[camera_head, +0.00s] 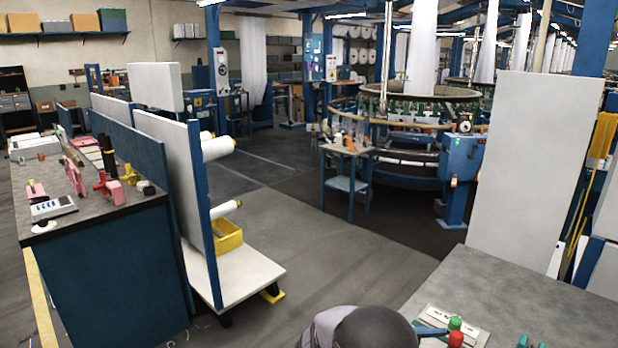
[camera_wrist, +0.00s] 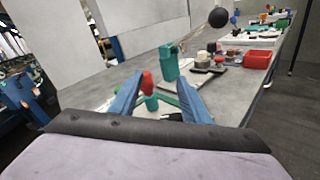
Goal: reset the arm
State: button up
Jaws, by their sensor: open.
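My gripper (camera_wrist: 159,82) shows in the wrist view as two blue fingers spread apart above the grey worktable (camera_wrist: 118,83). They look empty. A small red piece (camera_wrist: 148,84) shows by the left fingertip, with a teal piece (camera_wrist: 151,103) below; I cannot tell whether either touches the finger. A larger upright teal object (camera_wrist: 169,64) stands just beyond the fingers. In the head view only a blue part of my gripper (camera_head: 431,331) shows at the bottom, beside a green-topped piece (camera_head: 455,323) and a red-topped piece (camera_head: 456,339).
A red tray (camera_wrist: 257,60) and several small parts lie farther along the worktable. A dark ball (camera_wrist: 218,17) shows above them. A tall pale panel (camera_head: 530,165) stands behind the table. The circular loom (camera_head: 410,155) is farther back. A white cart (camera_head: 235,277) stands left; open floor lies between.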

jog(key=s+m+g+y, duration=0.1)
jog(key=s, duration=0.1)
jog(key=s+d+f+m+g+y, duration=0.1)
jog(key=s, duration=0.1)
jog(key=s+m+y, duration=0.1)
jog(key=s, duration=0.2)
jog(key=shift+d+f+g+y+p, duration=0.3)
jog(key=shift+f+g+p, duration=0.05)
jog(key=shift+f+g, duration=0.05)
jog(key=s+a+f+m+y+p, duration=0.1)
jog(key=s+a+f+m+y, duration=0.15)
jog(key=s+y, duration=0.25)
jog(key=s+a+f+m+y+p, duration=0.1)
jog(key=s+a+f+m+y, duration=0.1)
jog(key=s+a+m+y, duration=0.3)
jog(key=s+a+m+t+y+p, duration=0.1)
jog(key=a+m+t+y, duration=0.1)
jog(key=a+m+y, duration=0.3)
notch_tip(320, 180, down, 50)
jog(key=n+h+b, duration=0.1)
jog(key=b, duration=4.9)
jog(key=shift+a+f, duration=0.2)
jog(key=shift+a, duration=0.2)
